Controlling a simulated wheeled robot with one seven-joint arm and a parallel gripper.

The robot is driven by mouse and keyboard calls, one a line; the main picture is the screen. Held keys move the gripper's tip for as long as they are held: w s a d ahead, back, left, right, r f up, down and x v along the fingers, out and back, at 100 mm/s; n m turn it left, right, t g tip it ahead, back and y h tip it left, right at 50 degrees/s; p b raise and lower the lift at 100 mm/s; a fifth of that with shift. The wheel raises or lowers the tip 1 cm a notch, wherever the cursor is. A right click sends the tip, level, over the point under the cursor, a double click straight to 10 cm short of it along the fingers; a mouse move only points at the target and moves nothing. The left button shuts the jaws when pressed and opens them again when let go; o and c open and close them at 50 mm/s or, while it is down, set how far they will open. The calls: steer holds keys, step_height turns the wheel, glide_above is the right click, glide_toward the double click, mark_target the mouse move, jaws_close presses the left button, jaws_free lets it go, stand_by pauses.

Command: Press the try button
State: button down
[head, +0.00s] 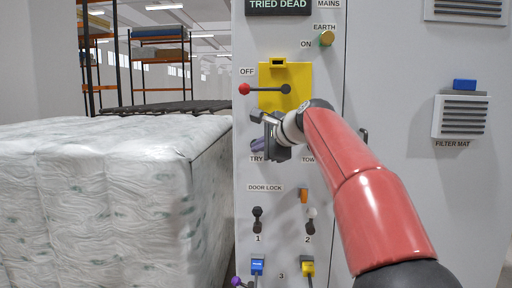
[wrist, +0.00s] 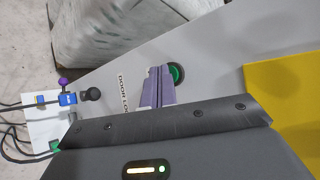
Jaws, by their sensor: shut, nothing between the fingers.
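A round green button in a dark ring (wrist: 179,73) shows on the grey panel in the wrist view. In the head view, the TRY label (head: 257,158) sits on the panel below the yellow plate, and my gripper hides the button there. My gripper (head: 257,145) is shut and empty in front of the panel, just above that label. In the wrist view its purple-grey fingertips (wrist: 160,70) overlap the button's near edge. I cannot tell whether they touch it.
A yellow plate (head: 298,76) with a red-knobbed lever (head: 245,89) is above my gripper. Door lock switches (head: 257,213) and blue (head: 257,266) and yellow plugs (head: 308,268) are below. A wrapped white stack (head: 110,200) stands close on the left.

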steer(key=shift+s, duration=0.15)
steer(key=shift+s+b, duration=0.35)
steer(key=shift+s, duration=0.35)
steer(key=shift+s+a+b, duration=0.15)
steer(key=shift+s+b, duration=1)
steer(key=shift+s, duration=1.4)
steer(key=s+d+f+n+g+h, duration=0.1)
steer(key=s+d+f+n, duration=0.3)
steer(key=s+f, duration=0.7)
steer(key=s+d+f+n+g+h, duration=0.2)
steer(key=s+d+f+n+h, duration=0.2)
steer(key=s+d+f, duration=0.3)
steer(key=s+d+f+n+g+h, duration=0.1)
steer(key=s+d+f+n+h, duration=0.2)
steer(key=s+f, duration=1.2)
steer(key=d+n, duration=0.3)
steer(key=shift+f+g, duration=0.15)
steer(key=shift+g, duration=0.15)
